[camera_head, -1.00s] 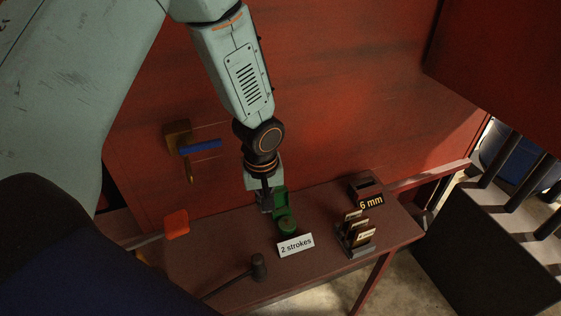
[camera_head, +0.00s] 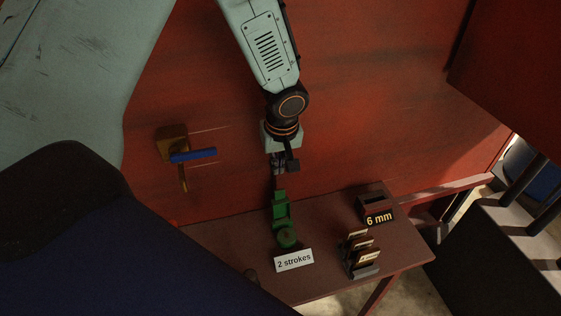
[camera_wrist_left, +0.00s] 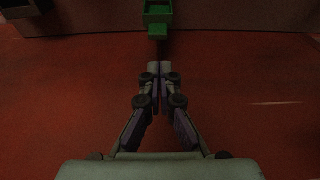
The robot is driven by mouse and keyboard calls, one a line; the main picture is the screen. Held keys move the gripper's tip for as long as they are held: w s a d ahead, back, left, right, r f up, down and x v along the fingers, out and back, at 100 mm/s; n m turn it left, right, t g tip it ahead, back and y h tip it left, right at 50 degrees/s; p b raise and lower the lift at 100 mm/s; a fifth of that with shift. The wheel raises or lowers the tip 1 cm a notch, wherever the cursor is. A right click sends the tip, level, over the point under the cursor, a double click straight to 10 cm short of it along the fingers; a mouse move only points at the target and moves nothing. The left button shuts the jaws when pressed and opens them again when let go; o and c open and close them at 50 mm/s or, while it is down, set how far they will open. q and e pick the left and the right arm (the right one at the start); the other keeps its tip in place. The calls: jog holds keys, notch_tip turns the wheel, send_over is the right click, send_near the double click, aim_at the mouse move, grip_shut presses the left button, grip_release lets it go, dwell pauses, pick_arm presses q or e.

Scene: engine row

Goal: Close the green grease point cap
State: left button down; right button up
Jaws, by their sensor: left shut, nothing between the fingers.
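The green grease point (camera_head: 281,212) stands on the brown bench against the red wall. A rounded green part with a darker centre (camera_head: 286,237) is at its near end, and a boxy frame-like part rises behind it. I cannot tell for sure how its cap sits. In the left wrist view, the grease point (camera_wrist_left: 158,11) shows at the top edge with a small tab. My left gripper (camera_head: 277,172) is above and behind the grease point, apart from it. Its fingertips (camera_wrist_left: 160,68) are together and empty. My right gripper is not in view.
A "2 strokes" sign (camera_head: 294,260) stands just in front of the grease point. A card rack (camera_head: 362,256) and a "6 mm" block (camera_head: 376,208) are to the right. A blue-handled lever (camera_head: 193,155) is on the wall to the left.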

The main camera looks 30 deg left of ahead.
pick_arm(q)
jog(key=x, duration=0.7)
jog(key=shift+w+f, duration=0.1)
jog(key=shift+f, duration=0.2)
